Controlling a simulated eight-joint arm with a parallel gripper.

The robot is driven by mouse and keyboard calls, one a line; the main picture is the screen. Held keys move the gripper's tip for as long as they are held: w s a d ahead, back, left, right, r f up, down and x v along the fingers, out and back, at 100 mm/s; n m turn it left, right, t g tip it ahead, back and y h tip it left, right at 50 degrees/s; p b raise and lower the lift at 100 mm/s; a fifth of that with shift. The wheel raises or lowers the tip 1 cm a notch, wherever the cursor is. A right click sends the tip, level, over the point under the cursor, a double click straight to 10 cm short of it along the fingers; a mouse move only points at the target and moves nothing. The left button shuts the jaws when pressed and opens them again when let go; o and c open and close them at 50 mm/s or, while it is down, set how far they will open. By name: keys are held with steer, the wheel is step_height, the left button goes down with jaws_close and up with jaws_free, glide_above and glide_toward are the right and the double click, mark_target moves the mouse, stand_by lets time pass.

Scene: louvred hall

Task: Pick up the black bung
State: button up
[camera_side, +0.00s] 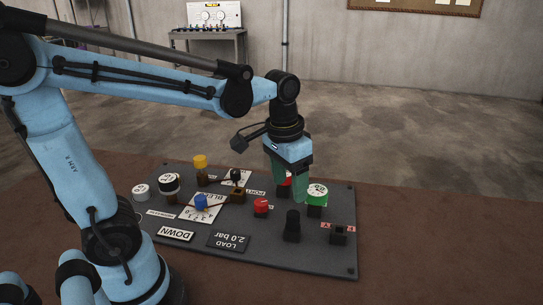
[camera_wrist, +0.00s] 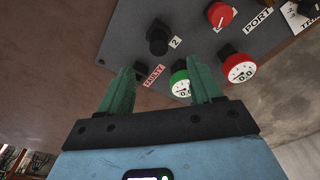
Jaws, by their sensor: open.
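The black bung (camera_side: 292,224) stands upright on a dark block near the front right of the grey panel (camera_side: 270,259). In the wrist view the bung (camera_wrist: 158,36) is at the top, beyond my fingertips. My gripper (camera_side: 289,192) is open and points down over the panel, behind the bung in the side view and apart from it. In the wrist view my gripper (camera_wrist: 160,78) shows two green fingers spread apart, with no bung between them.
A green gauge (camera_side: 317,195) stands close to my fingers; the right finger partly hides it in the wrist view. A red gauge (camera_wrist: 239,68) and red knob (camera_side: 261,205) are near. A small dark block (camera_side: 338,237) is right of the bung. Several other fittings fill the panel's left.

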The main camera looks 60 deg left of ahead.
mark_target(293, 214)
steer(key=shift+w+d+f, duration=0.1)
steer(key=shift+w+f, duration=0.1)
steer(key=shift+f, duration=1.45)
steer(key=shift+w+a+f, duration=0.1)
steer(key=shift+w+f, duration=0.15)
steer(key=shift+f, duration=1.45)
steer(key=shift+w+d+f, duration=0.1)
steer(key=shift+w+f, duration=0.1)
steer(key=shift+f, duration=1.45)
steer(key=c, duration=1.1)
